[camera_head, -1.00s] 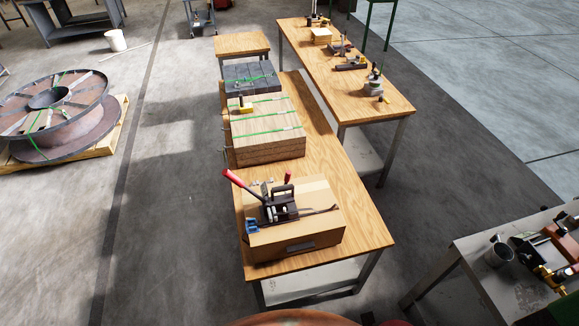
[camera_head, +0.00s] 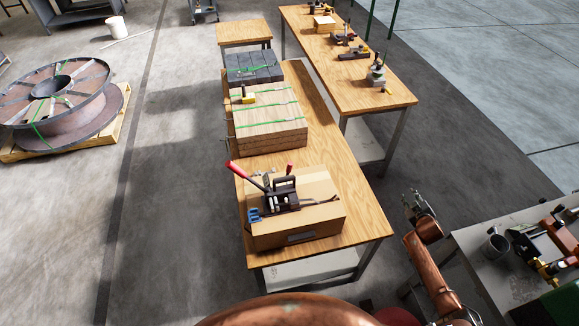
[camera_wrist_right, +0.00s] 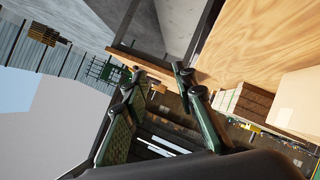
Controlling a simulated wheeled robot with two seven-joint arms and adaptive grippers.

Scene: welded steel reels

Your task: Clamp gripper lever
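A dark metal strapping tool (camera_head: 283,191) sits on a cardboard box (camera_head: 295,232) at the near end of the long wooden table (camera_head: 362,226). Its long lever (camera_head: 246,175) slants up to the left and ends in a red grip. A shorter red-tipped handle (camera_head: 289,171) stands at its right. My right gripper (camera_head: 418,204) is in the air to the right of the table, apart from the tool. In the wrist view its two fingers (camera_wrist_right: 160,82) are spread with nothing between them. The tool is not clearly visible there. My left gripper is out of view.
Strapped wooden boards (camera_head: 268,125) and dark blocks (camera_head: 253,67) lie farther along the table. A second table (camera_head: 350,60) with tools runs behind on the right. A grey bench (camera_head: 500,278) stands at lower right, close to my right arm. A reel (camera_head: 60,100) rests on a pallet at left.

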